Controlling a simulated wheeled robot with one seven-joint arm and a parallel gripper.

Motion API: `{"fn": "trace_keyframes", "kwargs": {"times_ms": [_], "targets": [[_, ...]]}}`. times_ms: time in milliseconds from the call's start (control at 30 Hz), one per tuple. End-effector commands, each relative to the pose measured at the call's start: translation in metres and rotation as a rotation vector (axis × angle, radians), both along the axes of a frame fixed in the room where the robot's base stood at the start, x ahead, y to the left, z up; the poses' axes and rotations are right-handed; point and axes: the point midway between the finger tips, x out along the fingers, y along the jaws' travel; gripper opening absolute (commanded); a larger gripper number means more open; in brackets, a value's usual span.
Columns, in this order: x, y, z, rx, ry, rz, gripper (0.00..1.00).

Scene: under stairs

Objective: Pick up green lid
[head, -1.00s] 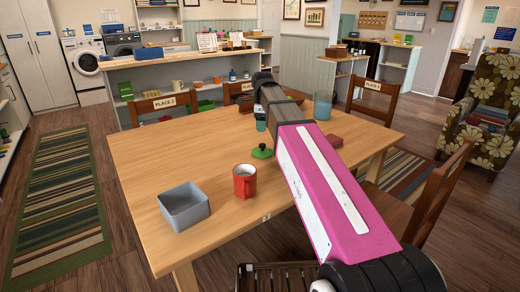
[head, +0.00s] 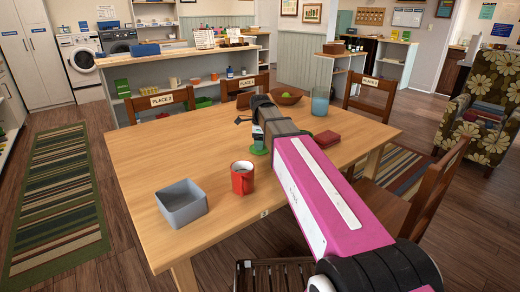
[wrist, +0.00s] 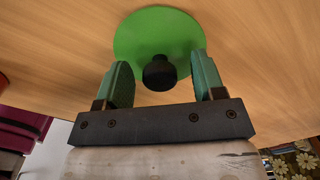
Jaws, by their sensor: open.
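The green lid (wrist: 158,32) lies on the wooden table, round and flat with a black knob (wrist: 159,73). My gripper (wrist: 162,68) is open in the wrist view, with its two green fingers on either side of the knob and apart from it. In the head view the lid (head: 258,150) shows only in part, beside my gripper and mostly behind it. Whether the fingertips touch the lid cannot be told.
On the table (head: 140,150) stand a red mug (head: 242,180) and a grey open box (head: 182,203) left of my arm. Chairs surround the table.

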Motion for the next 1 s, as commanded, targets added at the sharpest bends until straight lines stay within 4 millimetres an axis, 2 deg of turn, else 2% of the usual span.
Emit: {"fn": "trace_keyframes", "kwargs": {"times_ms": [233,267,400,433,767,1000], "targets": [[0.0,0.0,-0.004,0.0,0.0,0.0,0.63],[0.0,0.0,-0.004,0.0,0.0,0.0,0.59],[0.0,0.0,-0.003,0.0,0.0,0.0,0.14],[0.0,0.0,-0.003,0.0,0.0,0.0,0.09],[0.0,0.0,-0.002,0.0,0.0,0.0,0.09],[0.0,0.0,0.012,0.001,-0.001,0.0,0.09]]}}
